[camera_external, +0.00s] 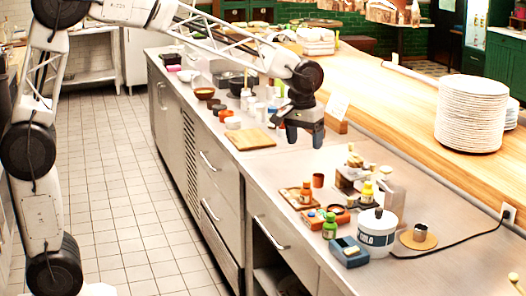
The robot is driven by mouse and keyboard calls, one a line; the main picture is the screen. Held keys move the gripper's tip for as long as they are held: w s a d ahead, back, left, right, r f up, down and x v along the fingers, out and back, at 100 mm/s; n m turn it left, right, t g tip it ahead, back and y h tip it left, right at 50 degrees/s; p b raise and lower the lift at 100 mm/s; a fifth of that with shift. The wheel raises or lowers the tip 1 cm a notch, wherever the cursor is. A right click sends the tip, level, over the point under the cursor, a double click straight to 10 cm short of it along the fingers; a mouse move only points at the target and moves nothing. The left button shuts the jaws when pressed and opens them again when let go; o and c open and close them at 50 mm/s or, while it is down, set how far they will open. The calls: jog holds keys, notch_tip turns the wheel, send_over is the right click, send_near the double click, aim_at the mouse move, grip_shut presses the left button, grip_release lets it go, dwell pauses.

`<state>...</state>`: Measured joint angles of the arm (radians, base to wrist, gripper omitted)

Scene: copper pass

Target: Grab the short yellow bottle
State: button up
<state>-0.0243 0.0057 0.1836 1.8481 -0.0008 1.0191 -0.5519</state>
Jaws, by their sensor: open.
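A short yellow bottle (367,193) stands in the cluster of small items on the steel counter, just behind the white tub. Another small yellowish item (355,161) sits behind it on a raised stand; I cannot tell what it is. My gripper (305,136) hangs over the counter with its fingers pointing down, open and empty. It is above and to the left of the yellow bottle, well apart from it.
A white lettered tub (377,235), a green bottle (329,227), an orange bottle (306,195) and a blue-grey box (349,255) crowd the bottle's near side. A plate stack (471,113) stands on the wooden ledge. Bare counter (270,175) lies left of the cluster.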

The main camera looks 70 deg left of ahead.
jog(key=w+a+f+n, duration=0.1)
jog(key=w+f, duration=0.2)
jog(key=w, duration=0.3)
jog(key=w+f+n, duration=0.1)
jog(key=w+f, duration=0.2)
jog(key=w, duration=0.4)
jog(key=n+g, duration=0.1)
jog(key=n, duration=0.1)
send_near(369, 182)
notch_tip(369, 182, down, 6)
jog(key=shift+r, duration=0.25)
jog(key=shift+f, duration=1.25)
jog(key=shift+d, duration=0.1)
jog(key=shift+s+f, duration=0.1)
jog(key=shift+f, duration=2.55)
